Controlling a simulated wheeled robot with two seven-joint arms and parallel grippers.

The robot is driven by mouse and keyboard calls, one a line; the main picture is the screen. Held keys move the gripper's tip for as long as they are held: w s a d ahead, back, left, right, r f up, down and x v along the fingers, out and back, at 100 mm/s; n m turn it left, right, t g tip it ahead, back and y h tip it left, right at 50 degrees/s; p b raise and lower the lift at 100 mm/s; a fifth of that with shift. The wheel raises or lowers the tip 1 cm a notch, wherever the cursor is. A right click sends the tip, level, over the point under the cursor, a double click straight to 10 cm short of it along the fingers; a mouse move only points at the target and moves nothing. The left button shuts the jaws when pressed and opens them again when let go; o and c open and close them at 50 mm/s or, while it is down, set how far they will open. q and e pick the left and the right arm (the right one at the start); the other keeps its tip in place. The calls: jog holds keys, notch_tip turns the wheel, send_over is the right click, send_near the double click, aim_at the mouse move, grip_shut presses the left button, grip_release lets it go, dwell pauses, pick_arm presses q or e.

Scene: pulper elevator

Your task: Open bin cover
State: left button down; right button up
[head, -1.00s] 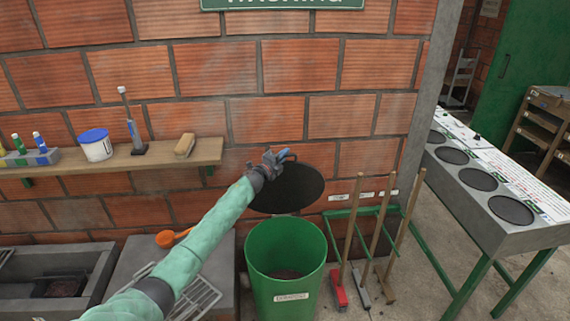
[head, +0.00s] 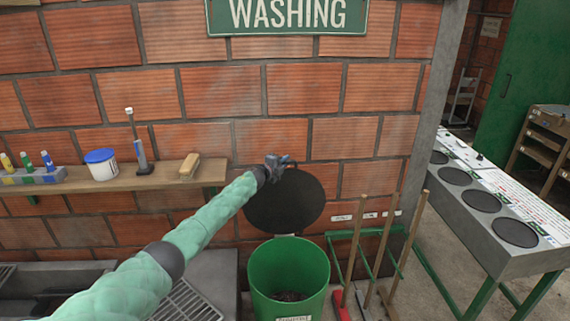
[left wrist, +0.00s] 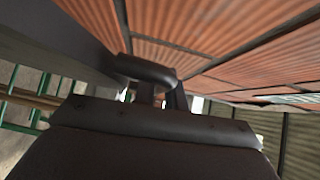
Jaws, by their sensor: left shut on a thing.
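The round black bin cover (head: 290,207) stands tilted up against the brick wall, behind and above the green bin (head: 262,275). The bin's mouth is uncovered and dark contents show inside. My left gripper (head: 279,162) is at the cover's upper edge, shut on its handle. In the left wrist view the dark bar of the handle (left wrist: 142,69) lies at the fingers (left wrist: 162,98); the grip's exact contact is partly hidden. My right gripper is in neither view.
A wooden shelf (head: 120,183) with a white tub (head: 101,168) and a brush (head: 190,166) is on the wall at left. A green rack (head: 345,240) with several long-handled tools stands right of the bin. A grey counter (head: 490,225) is farther right.

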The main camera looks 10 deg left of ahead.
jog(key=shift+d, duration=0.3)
pick_arm(q)
jog(key=c, duration=1.8)
grip_release()
jog(key=shift+o, duration=0.4)
jog(key=shift+f, duration=0.1)
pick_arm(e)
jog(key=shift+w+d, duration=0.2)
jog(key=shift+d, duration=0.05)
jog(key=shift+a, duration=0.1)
